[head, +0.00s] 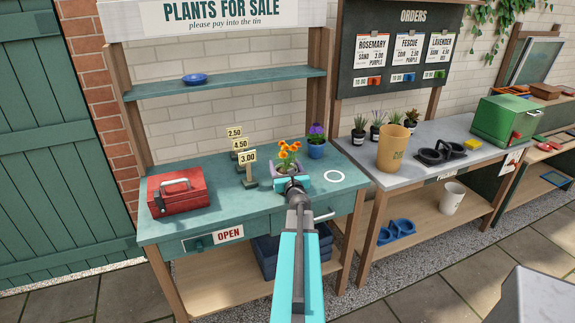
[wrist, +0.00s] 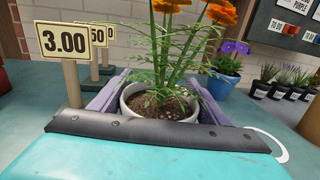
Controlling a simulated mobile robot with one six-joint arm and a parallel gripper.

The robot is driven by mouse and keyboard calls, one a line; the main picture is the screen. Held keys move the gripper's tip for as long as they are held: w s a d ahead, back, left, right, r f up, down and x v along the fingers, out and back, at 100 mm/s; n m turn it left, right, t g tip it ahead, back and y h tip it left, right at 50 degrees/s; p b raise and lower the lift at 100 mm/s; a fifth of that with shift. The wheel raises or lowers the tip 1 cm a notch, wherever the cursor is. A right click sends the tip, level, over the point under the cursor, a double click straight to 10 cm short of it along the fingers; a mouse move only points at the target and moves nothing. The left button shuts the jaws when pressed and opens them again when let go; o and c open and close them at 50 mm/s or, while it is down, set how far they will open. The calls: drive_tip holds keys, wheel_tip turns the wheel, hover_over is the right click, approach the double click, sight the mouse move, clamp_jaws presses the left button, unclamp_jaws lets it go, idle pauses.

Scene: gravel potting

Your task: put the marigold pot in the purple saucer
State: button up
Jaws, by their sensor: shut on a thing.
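The marigold pot (wrist: 166,108) is a pale round pot with dark soil, feathery green leaves and orange flowers. In the head view the marigold (head: 288,158) is at the right-centre of the teal sales table. My gripper (wrist: 158,95) has its lilac jaws along both sides of the pot and is shut on it; it also shows in the head view (head: 291,181). The pot looks upright. Its base is hidden behind my gripper, so I cannot tell whether it touches the table. I cannot make out a purple saucer in either view.
Price signs (head: 248,168) stand close left of the pot. A blue pot with purple flowers (head: 317,142) stands behind right. A white ring (head: 334,176) marks the table on the right. A red toolbox (head: 178,192) is at the left. A blue saucer (head: 195,79) sits on the shelf.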

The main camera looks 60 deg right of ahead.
drive_tip(key=shift+d+f+b, duration=0.1)
drive_tip(key=shift+f+b, duration=0.25)
drive_tip(key=shift+b, duration=0.25)
drive_tip(key=o, duration=1.4)
drive_tip(key=shift+s, duration=0.1)
drive_tip(key=shift+r+p, duration=0.25)
drive_tip(key=shift+p, duration=0.2)
